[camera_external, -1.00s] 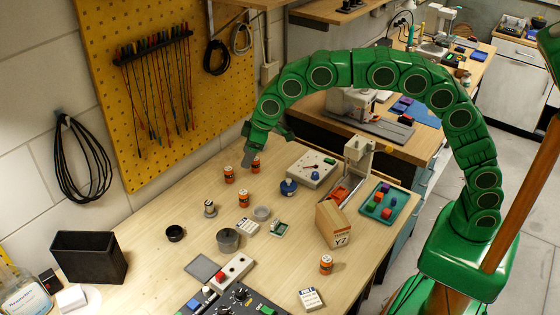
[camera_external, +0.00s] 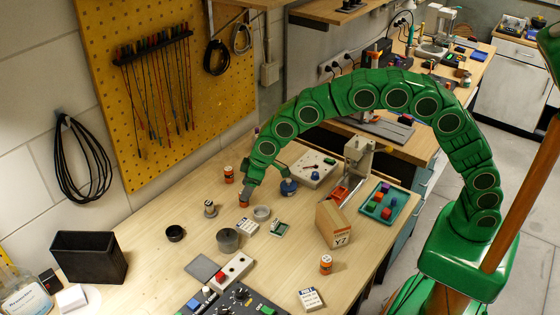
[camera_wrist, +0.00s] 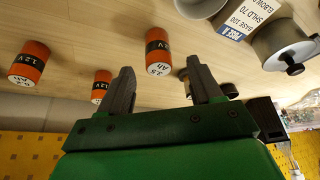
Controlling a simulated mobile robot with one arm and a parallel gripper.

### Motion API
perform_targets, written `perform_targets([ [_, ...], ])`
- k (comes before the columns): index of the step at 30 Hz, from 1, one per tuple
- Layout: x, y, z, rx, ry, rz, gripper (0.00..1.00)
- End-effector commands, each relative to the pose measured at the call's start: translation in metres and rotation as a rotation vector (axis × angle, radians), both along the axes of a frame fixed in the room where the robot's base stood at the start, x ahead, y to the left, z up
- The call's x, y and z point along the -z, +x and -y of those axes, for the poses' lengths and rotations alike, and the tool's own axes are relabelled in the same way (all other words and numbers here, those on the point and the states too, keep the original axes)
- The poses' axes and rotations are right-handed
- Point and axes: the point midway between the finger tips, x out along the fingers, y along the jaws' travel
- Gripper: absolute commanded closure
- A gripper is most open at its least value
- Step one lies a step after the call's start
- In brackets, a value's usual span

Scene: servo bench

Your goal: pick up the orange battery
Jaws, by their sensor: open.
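Orange batteries with black bands stand on the wooden bench. In the external view one (camera_external: 244,203) is right at my gripper (camera_external: 248,188), which partly covers it. Another (camera_external: 229,174) stands to its left, and a third (camera_external: 326,264) stands alone near the front edge. In the wrist view my gripper (camera_wrist: 160,68) is open, with a finger on each side of one battery (camera_wrist: 158,50); I cannot tell whether they touch it. Two more batteries are left of the fingers, one at the far left (camera_wrist: 29,62) and one (camera_wrist: 102,84) partly hidden by the left finger.
A blue-topped item (camera_external: 289,187) and a cardboard box (camera_external: 334,225) are to the right. A pegboard (camera_external: 170,80) rises behind.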

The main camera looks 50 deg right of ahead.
Motion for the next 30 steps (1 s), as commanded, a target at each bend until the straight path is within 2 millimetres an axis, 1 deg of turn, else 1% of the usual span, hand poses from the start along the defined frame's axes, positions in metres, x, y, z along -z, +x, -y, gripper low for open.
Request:
perform_targets([
  [5, 0.008, 0.003, -0.002, 0.0, -0.001, -0.002, 0.36],
  [16, 0.043, 0.017, -0.011, 0.0, -0.001, -0.003, 0.36],
  [19, 0.047, 0.019, -0.012, 0.0, -0.001, -0.002, 0.36],
  [25, 0.047, 0.019, -0.012, 0.0, -0.001, -0.001, 0.36],
  [26, 0.047, 0.019, -0.012, 0.0, -0.001, -0.001, 0.39],
  [30, 0.047, 0.019, -0.012, 0.0, -0.001, -0.002, 0.6],
])
